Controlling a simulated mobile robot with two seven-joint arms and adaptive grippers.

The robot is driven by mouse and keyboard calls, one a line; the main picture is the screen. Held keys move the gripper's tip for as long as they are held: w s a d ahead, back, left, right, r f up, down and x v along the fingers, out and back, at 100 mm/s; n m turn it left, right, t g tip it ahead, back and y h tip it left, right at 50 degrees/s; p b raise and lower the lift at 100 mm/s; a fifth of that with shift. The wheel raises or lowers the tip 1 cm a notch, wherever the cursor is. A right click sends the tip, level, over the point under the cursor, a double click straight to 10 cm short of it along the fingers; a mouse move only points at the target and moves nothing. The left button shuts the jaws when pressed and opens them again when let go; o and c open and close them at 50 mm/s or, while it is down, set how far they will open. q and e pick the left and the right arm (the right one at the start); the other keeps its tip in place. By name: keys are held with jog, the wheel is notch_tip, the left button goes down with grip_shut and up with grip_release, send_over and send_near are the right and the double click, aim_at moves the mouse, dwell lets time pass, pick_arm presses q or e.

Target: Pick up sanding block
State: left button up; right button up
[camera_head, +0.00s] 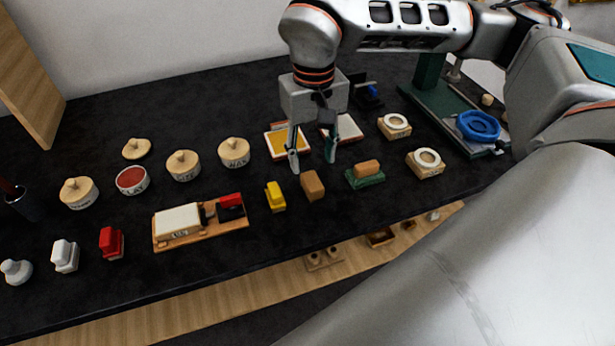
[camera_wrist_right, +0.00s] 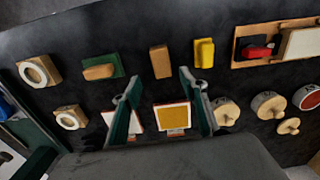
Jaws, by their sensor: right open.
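A plain brown block (camera_head: 313,185) lies on the black tabletop, near its front edge. It also shows in the right wrist view (camera_wrist_right: 160,61), just beyond the fingertips. A second tan block (camera_head: 367,167) sits on a green base (camera_head: 366,180) to its right; I cannot tell for sure which is the sanding block. My right gripper (camera_head: 312,161) is open and empty, pointing down above the table just behind the plain brown block. Its two fingers (camera_wrist_right: 159,76) are spread in the wrist view, apart from both blocks. My left gripper is not in view.
A yellow block (camera_head: 275,196) lies close left of the brown block. A wooden board (camera_head: 238,226) with a white block is further left. Framed pads (camera_head: 276,139) lie behind the gripper. Boxes with white rings (camera_head: 427,163) stand right. Lidded pots (camera_head: 183,165) stand left.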

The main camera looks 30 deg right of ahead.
aim_at(312, 180)
jog(key=f, duration=0.6)
jog(key=shift+s+a+f, duration=0.2)
jog(key=shift+s+a, duration=0.1)
jog(key=shift+s, duration=0.1)
jog(key=shift+w+f, duration=0.1)
jog(key=shift+f, duration=0.25)
jog(key=c, duration=1.1)
